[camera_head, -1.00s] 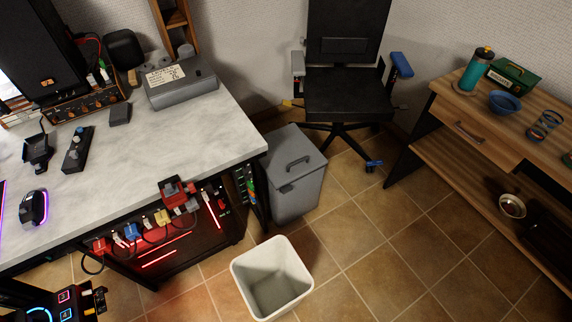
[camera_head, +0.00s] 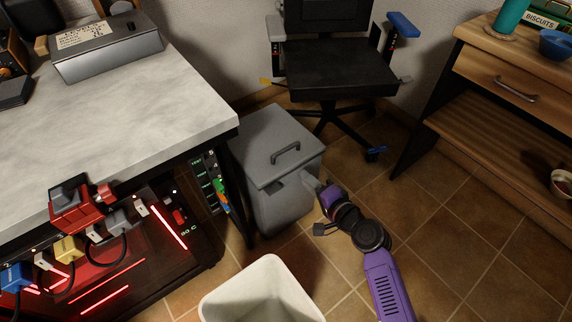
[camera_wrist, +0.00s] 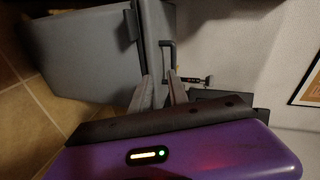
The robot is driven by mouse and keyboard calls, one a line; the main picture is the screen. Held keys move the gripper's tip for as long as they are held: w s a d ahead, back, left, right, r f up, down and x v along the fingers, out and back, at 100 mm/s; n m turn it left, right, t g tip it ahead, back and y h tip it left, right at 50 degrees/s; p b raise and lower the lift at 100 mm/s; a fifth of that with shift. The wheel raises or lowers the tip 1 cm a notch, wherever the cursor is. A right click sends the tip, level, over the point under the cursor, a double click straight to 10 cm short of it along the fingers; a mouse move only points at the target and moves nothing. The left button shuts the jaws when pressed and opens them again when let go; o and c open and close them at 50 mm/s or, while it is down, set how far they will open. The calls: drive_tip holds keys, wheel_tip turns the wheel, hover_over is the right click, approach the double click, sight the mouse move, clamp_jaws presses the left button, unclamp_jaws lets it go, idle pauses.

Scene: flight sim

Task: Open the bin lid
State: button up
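The grey bin (camera_head: 280,205) stands upright beside the desk. Its flat lid (camera_head: 258,165) is closed and carries a dark arched handle (camera_head: 286,153). In the wrist view the bin (camera_wrist: 75,40) appears turned on its side, with the lid (camera_wrist: 155,25) and handle (camera_wrist: 171,60) beyond my fingers. My gripper (camera_head: 312,184) is at the bin's front right, close to the lid's edge; whether it touches cannot be told.
An open white bin (camera_head: 262,290) stands in front of the grey bin. The desk (camera_head: 110,120) is close on the left, the black office chair (camera_head: 335,75) behind, and a wooden table (camera_head: 510,75) on the right.

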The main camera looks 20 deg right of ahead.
drive_tip(key=m+y+b, duration=0.1)
drive_tip(key=b, duration=0.2)
approach(287, 150)
drive_tip(key=w, duration=0.1)
drive_tip(key=w+f, duration=0.1)
drive_tip(key=w, duration=0.1)
drive_tip(key=shift+a+f+t, duration=0.3)
drive_tip(key=shift+a, duration=0.05)
drive_tip(key=b+x, duration=0.2)
drive_tip(key=x, duration=0.5)
drive_tip(key=shift+w+a, duration=0.2)
drive_tip(key=shift+r, duration=0.1)
clamp_jaws()
idle(0.3)
